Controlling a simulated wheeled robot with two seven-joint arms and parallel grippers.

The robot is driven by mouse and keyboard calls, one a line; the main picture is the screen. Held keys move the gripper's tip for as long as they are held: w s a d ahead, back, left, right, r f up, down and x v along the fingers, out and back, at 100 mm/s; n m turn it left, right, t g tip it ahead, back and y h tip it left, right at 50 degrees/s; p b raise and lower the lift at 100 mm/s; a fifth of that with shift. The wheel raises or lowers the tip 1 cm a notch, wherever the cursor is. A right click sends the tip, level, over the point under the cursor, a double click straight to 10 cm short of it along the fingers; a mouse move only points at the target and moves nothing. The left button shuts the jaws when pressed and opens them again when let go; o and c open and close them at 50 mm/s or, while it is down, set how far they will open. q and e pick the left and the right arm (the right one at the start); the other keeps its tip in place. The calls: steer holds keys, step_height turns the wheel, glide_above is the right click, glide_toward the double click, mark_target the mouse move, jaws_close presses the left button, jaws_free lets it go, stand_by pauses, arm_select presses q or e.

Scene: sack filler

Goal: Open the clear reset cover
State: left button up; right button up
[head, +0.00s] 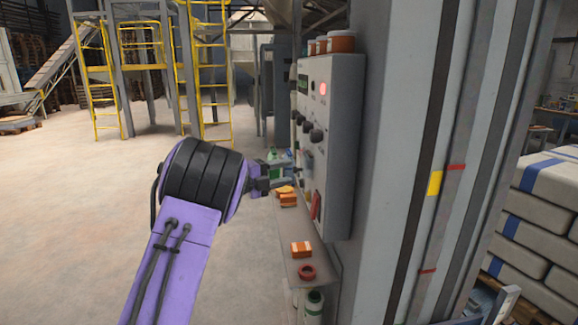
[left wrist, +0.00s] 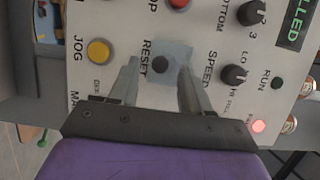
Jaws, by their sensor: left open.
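The clear reset cover (left wrist: 178,54) is a pale bluish see-through square on the control panel (head: 342,130). It lies over the dark round reset button (left wrist: 160,64), beside the RESET lettering. It looks shut, though its edges are faint. My left gripper (left wrist: 160,80) is open in the left wrist view, with one finger on each side of the cover's area. Whether the fingers touch the cover I cannot tell. In the head view my left gripper (head: 291,172) reaches the panel's face from the left and hides part of it. My right gripper is out of view.
A yellow JOG button (left wrist: 98,51), a SPEED knob (left wrist: 234,75) and a lit red lamp (left wrist: 259,126) surround the reset. Below the panel a ledge holds an orange box (head: 301,249) and a red ring (head: 307,272). Jars (head: 340,41) stand on top. Open floor lies left.

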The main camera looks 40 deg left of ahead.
arm_select(q)
steer(key=shift+x, duration=0.85)
steer(key=shift+d, duration=0.1)
jaws_close()
steer(key=shift+r, duration=0.1)
